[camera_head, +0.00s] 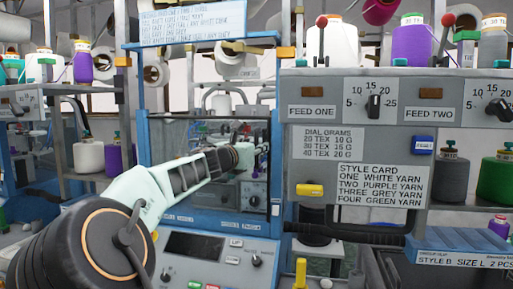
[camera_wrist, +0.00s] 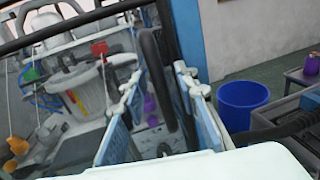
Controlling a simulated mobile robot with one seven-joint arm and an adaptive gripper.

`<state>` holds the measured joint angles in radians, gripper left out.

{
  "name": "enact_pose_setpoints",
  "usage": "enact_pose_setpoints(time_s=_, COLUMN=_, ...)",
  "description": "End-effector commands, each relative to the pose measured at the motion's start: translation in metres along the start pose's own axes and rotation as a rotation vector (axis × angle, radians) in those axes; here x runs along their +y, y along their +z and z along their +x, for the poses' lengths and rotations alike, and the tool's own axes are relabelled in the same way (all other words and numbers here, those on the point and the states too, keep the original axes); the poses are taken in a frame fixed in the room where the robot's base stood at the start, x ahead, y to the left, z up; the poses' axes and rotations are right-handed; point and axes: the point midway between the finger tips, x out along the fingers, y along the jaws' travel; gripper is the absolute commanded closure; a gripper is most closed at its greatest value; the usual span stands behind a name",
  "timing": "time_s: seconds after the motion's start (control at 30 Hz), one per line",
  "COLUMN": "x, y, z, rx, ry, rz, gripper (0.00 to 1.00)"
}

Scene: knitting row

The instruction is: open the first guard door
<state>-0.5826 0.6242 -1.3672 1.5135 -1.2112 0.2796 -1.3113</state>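The first guard door is a blue-framed clear panel (camera_head: 277,165) on the knitting machine in the middle of the head view. It looks closed. My arm reaches across it from the lower left, and its end is in front of the panel's right half. In the wrist view my gripper (camera_wrist: 158,88) has its two blue-and-white fingers apart. A dark upright bar (camera_wrist: 149,62), which looks like a door handle, stands between them. I see gaps beside the bar, and cannot tell whether either finger touches it. In the head view the fingertips are too small to judge.
A control panel (camera_head: 195,247) lies below the door. A grey dial panel (camera_head: 335,85) and a black horizontal bar (camera_head: 350,236) stand to the right. Yarn cones line the shelves. The wrist view shows a blue bin (camera_wrist: 243,103) on the floor at right.

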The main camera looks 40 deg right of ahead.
Motion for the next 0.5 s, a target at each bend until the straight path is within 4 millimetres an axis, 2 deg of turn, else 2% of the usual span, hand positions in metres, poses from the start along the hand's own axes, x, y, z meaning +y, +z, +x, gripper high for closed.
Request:
enact_pose_setpoints(time_s=0.1, x=-0.0001, y=0.0000, z=-0.0001, rx=0.000, ry=0.000, rz=0.000, gripper=0.73)
enact_pose_setpoints(time_s=0.33, x=-0.0003, y=0.0000, z=-0.0002, rx=0.000, ry=-0.001, rz=0.000, gripper=0.98)
enact_pose_setpoints(time_s=0.5, x=-0.0004, y=0.0000, z=-0.0002, rx=0.000, ry=-0.001, rz=0.000, gripper=1.00)
